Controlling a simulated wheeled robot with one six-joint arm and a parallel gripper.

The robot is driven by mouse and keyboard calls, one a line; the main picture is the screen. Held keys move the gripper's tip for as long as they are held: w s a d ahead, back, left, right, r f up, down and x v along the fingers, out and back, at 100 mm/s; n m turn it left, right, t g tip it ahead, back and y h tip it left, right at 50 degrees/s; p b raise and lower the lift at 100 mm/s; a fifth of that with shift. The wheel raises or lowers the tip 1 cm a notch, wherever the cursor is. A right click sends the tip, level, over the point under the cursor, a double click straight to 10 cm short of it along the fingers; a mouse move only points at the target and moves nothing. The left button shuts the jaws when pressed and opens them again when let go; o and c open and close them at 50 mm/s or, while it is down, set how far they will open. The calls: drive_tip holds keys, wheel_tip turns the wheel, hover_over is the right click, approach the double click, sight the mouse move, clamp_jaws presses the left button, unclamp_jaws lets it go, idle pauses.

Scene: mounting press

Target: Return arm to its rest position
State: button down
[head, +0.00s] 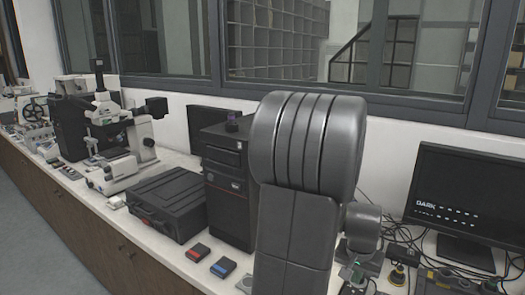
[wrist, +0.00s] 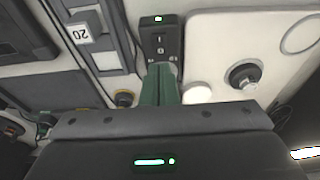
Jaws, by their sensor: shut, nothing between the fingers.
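My gripper (wrist: 160,72) shows in the wrist view as two green fingers held together. They are shut with nothing visible between them. Its dark body, with a lit green bar, fills the bottom of that view. The fingertips point at a black control box (wrist: 159,40) with a small green light; I cannot tell how far apart they are. In the head view my grey arm stands raised at the centre right, and the gripper is not visible there.
In the wrist view a round black knob (wrist: 244,75) sits right of the fingers. The head view shows a bench with a microscope (head: 112,125), a black case (head: 167,203), a computer tower (head: 227,178), red and blue boxes (head: 198,252) and a monitor (head: 468,196). Cables lie at right.

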drive_tip(key=shift+s+a+r+p, duration=0.1)
drive_tip(key=shift+r+p, duration=0.3)
drive_tip(key=s+a+r, duration=0.2)
drive_tip(key=s+r, duration=0.1)
drive_tip(key=r, duration=0.3)
drive_tip(key=x, duration=0.2)
drive_tip(key=w+x, duration=0.1)
drive_tip(key=x, duration=0.2)
drive_tip(key=d+b+x, duration=0.1)
drive_tip(key=x, duration=0.1)
drive_tip(key=shift+w+f, duration=0.15)
drive_tip(key=shift+w, duration=0.1)
drive_tip(key=shift+d+b, duration=0.1)
drive_tip(key=shift+b, duration=0.95)
drive_tip(key=shift+b, duration=0.35)
